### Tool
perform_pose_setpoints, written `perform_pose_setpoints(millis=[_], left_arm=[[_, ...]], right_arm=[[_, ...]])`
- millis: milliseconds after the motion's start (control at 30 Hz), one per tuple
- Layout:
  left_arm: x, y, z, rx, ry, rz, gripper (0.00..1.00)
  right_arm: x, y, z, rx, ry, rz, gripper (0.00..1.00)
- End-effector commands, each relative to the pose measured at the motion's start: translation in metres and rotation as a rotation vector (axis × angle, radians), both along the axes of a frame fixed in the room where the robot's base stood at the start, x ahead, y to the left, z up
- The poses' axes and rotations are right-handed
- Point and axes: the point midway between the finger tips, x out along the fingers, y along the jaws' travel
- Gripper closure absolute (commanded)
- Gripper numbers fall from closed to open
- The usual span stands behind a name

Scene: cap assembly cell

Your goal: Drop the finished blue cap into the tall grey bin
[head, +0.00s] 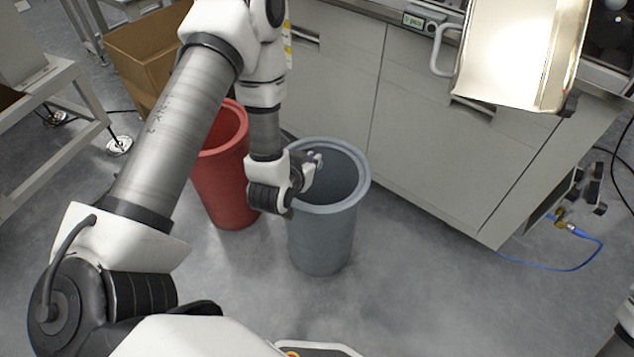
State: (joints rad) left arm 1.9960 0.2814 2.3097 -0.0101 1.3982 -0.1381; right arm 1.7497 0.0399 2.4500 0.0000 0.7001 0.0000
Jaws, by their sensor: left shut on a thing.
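The tall grey bin (322,243) stands upright on the floor in the middle of the head view, with its round mouth open upward. My left gripper (312,168) reaches over the bin's left rim and is at its mouth. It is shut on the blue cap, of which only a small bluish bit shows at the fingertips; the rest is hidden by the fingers. The inside bottom of the bin is not visible. My right gripper is not in view.
A red bin (222,180) stands just left of the grey one, partly behind my left arm. A cardboard box (140,55) is behind it. Grey cabinets (430,130) stand behind and to the right. A blue hose (560,268) lies on the floor at right.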

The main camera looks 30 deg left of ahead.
Motion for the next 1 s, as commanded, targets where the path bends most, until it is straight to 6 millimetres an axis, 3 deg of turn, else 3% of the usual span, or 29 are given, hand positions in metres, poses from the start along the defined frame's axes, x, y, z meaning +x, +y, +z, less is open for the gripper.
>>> perform_pose_setpoints(millis=[67, 333, 400, 433, 767, 867, 1000], left_arm=[[0.000, 0.000, -0.011, 0.000, -0.001, 0.000, 1.00], [0.000, 0.000, -0.009, 0.000, 0.000, 0.000, 1.00], [0.000, 0.000, -0.009, 0.000, 0.000, 0.000, 0.68], [0.000, 0.000, -0.009, 0.000, 0.000, 0.000, 0.63], [0.000, 0.000, -0.006, -0.001, -0.001, 0.000, 0.63], [0.001, 0.000, 0.006, -0.001, -0.002, 0.001, 0.63], [0.001, 0.000, 0.038, -0.002, -0.005, 0.001, 0.63]], right_arm=[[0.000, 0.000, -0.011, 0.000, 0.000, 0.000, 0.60], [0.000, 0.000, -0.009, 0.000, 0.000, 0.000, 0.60], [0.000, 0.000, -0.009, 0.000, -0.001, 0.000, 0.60], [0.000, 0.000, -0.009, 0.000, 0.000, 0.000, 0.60], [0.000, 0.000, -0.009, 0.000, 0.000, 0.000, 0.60], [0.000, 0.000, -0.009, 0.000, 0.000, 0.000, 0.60], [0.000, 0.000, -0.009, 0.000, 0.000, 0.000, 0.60]])
